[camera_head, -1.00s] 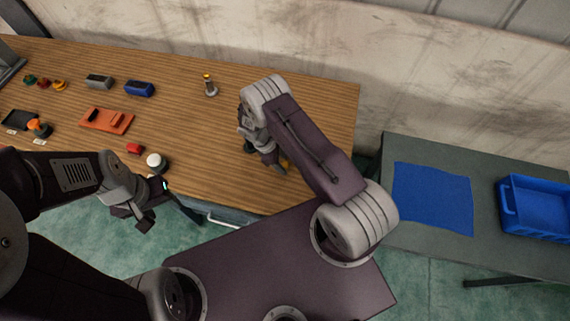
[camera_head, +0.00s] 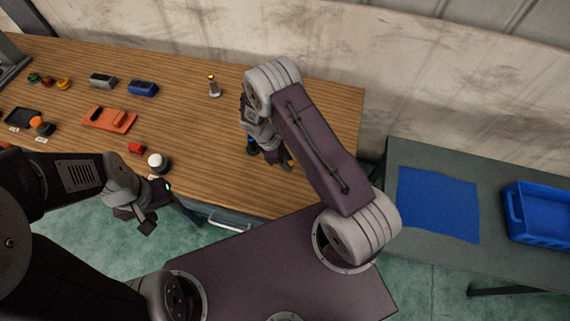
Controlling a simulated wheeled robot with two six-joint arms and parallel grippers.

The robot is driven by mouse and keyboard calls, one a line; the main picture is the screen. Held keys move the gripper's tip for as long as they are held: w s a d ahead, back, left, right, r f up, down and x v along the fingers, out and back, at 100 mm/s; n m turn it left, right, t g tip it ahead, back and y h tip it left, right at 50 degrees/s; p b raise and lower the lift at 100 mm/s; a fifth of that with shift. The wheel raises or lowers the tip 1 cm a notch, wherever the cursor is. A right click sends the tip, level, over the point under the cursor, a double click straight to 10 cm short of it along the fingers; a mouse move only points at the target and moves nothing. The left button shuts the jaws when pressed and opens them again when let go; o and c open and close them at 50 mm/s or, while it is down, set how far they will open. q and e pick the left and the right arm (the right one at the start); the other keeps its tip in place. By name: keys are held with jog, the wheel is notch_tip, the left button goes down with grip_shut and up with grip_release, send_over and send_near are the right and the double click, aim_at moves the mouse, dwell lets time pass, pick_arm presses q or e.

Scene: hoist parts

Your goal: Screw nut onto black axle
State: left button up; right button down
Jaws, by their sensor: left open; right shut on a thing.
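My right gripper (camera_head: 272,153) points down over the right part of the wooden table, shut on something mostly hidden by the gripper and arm. A small yellow-orange piece (camera_head: 288,164) shows at its fingers; I cannot tell whether it is the nut. A dark blue piece (camera_head: 252,146) shows just left of the gripper, partly covered. I cannot make out the black axle for certain. A small upright metal post (camera_head: 214,88) with a tan top stands apart near the back of the table. My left gripper (camera_head: 158,208) is open and empty beyond the table's front edge.
A grey table at right holds a blue mat (camera_head: 438,203) and a blue bin (camera_head: 512,208).

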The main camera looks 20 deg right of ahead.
pick_arm(q)
notch_tip(320, 180, down, 2)
jog(key=shift+f+b, duration=0.15)
jog(key=shift+b, duration=0.9)
pick_arm(e)
jog(key=s+r, duration=0.6)
jog(key=s, duration=0.4)
jog(key=shift+d, duration=0.3)
pick_arm(q)
jog(key=shift+o, duration=0.2)
pick_arm(e)
jog(key=shift+s, duration=0.1)
